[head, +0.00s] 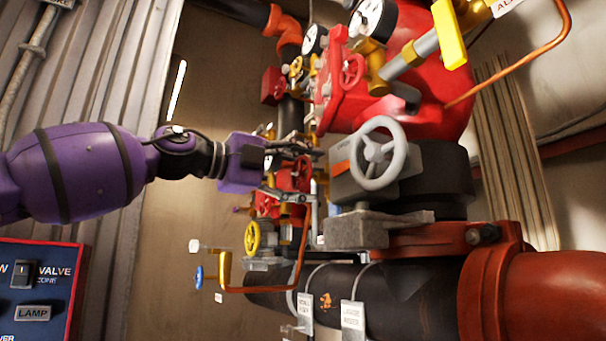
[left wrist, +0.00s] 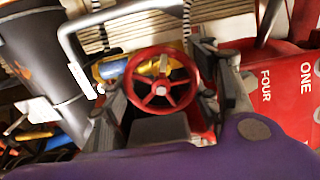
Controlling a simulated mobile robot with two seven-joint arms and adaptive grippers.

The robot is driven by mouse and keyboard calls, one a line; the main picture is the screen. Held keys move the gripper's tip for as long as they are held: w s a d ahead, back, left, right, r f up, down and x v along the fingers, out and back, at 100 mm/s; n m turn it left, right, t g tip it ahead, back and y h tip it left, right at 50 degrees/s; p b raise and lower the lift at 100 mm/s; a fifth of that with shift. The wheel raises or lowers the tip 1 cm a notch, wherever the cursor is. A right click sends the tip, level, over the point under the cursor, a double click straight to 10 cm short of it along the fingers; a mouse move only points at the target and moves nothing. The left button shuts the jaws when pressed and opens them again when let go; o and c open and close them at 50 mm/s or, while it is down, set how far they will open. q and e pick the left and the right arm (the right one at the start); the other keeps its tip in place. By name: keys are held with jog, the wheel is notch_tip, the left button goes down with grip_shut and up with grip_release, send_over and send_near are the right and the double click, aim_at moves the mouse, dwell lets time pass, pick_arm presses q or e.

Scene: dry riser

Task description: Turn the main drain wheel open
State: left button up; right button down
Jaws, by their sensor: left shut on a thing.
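My left gripper (head: 300,168) reaches in from the left to a red handwheel (head: 303,174) in the middle of the pipework. In the left wrist view the red spoked wheel (left wrist: 163,83) faces the camera. The fingers of my left gripper (left wrist: 165,90) stand on either side of it and are shut on its rim. In the head view the gripper partly hides this wheel. No label naming a wheel as the main drain is readable. My right gripper is not in view.
A large grey handwheel (head: 378,152) stands close on the right, above a thick black pipe (head: 375,295). A yellow wheel (head: 252,238) and a blue one (head: 199,277) sit lower left. Another red wheel (head: 352,71) is above. A control panel (head: 35,290) is at the lower left.

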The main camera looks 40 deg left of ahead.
pick_arm(q)
jog(key=n+p, duration=0.2)
jog(key=n, duration=0.2)
jog(key=shift+r, duration=0.1)
jog(key=shift+d+n+p, duration=0.1)
jog(key=shift+n+p, duration=0.6)
jog(key=shift+n, duration=0.8)
jog(key=o, duration=1.2)
jog(key=shift+c, duration=0.2)
